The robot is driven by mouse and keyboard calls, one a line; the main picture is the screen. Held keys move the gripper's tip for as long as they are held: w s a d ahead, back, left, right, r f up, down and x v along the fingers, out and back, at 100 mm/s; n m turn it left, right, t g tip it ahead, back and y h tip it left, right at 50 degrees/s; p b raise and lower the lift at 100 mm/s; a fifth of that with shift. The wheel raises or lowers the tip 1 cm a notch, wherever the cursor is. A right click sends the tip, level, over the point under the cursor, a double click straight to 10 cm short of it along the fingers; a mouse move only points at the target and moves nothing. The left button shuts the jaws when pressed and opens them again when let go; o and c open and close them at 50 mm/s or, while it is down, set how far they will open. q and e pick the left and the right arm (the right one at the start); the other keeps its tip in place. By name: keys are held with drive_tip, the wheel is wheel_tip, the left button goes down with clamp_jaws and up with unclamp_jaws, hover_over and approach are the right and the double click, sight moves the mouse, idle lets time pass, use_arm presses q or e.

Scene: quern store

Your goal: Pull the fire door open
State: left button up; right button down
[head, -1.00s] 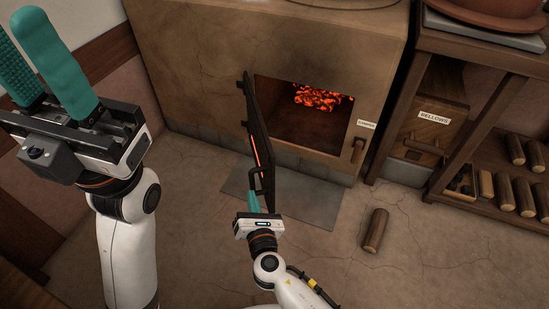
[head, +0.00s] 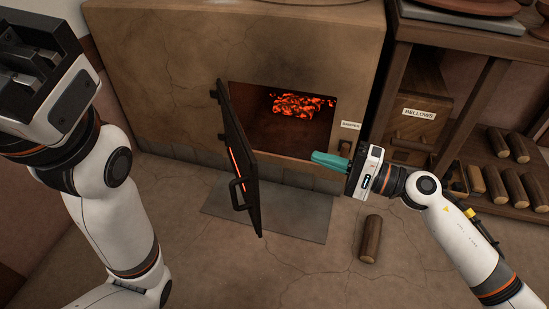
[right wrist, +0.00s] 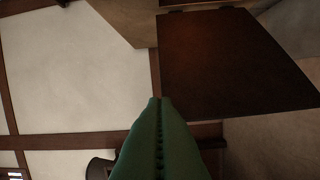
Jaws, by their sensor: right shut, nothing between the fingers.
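The fire door (head: 236,160) is a dark metal panel on the front of the plastered oven (head: 170,90). It stands swung well out from the left side of the opening, and glowing embers (head: 300,105) show inside. Its bar handle (head: 235,195) is on the outer face, near the free edge. My right gripper (head: 316,158) is shut and empty, right of the door and apart from the handle, pointing left in front of the opening. Its green fingers (right wrist: 160,101) meet in the right wrist view, beside a dark panel that looks like the door. My left gripper (head: 38,60) is upper left, its fingertips out of frame.
A damper label (head: 350,125) is right of the opening. A wooden shelf with a bellows box (head: 420,118) and several logs stands at the right.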

drive_tip(key=n+b, duration=0.1)
drive_tip(key=b, duration=0.1)
approach(248, 142)
drive_tip(key=w, duration=0.4)
drive_tip(key=a, duration=0.2)
drive_tip(key=s+a, duration=0.1)
drive_tip(key=a, duration=0.1)
drive_tip(key=shift+s+f, duration=0.15)
drive_tip(key=shift+f, duration=0.05)
drive_tip(key=shift+s+a, duration=0.15)
drive_tip(key=shift+a, duration=0.3)
